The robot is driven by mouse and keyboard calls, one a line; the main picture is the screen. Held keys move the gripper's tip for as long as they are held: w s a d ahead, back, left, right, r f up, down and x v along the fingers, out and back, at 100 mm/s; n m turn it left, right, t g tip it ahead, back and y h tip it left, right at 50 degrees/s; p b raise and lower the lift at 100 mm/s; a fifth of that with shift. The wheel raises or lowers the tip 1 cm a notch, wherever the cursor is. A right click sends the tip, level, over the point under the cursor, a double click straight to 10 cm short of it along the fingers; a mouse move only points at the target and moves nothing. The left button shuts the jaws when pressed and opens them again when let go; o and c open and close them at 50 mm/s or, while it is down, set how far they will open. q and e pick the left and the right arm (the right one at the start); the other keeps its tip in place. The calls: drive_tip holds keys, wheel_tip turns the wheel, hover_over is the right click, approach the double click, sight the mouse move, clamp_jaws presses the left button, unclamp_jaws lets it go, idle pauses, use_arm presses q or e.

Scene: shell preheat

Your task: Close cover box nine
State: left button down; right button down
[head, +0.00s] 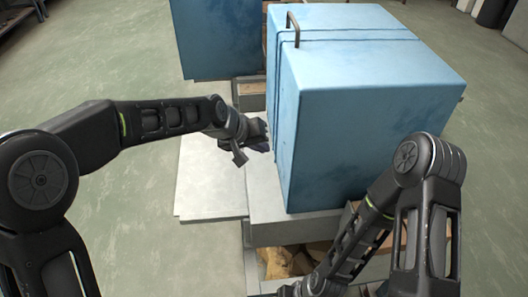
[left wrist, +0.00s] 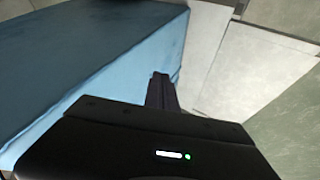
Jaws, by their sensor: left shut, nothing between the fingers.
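A large blue box (head: 365,110) stands on a pale grey base in the head view; a dark handle (head: 292,28) and raised seam lines show near its top left. No number is legible on it. A flat light grey panel (head: 205,185) lies left of it. My left gripper (head: 256,147) is shut and empty, close to the box's left face, above the panel's right edge; contact cannot be told. The left wrist view shows the closed dark fingers (left wrist: 160,90) beside the blue face (left wrist: 105,65). My right forearm reaches the bottom edge; its gripper is out of frame.
Another blue box (head: 215,38) stands behind on the left. An open grey compartment with brownish pieces (head: 300,262) lies in front of the large box, partly hidden by my right arm. The green floor (head: 120,205) is clear on the left.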

use_arm(q)
drive_tip(key=v, duration=0.6)
drive_tip(key=shift+d+b, duration=0.2)
drive_tip(key=shift+b, duration=0.25)
drive_tip(key=shift+s+a+r, duration=0.1)
drive_tip(key=shift+s+r, duration=0.05)
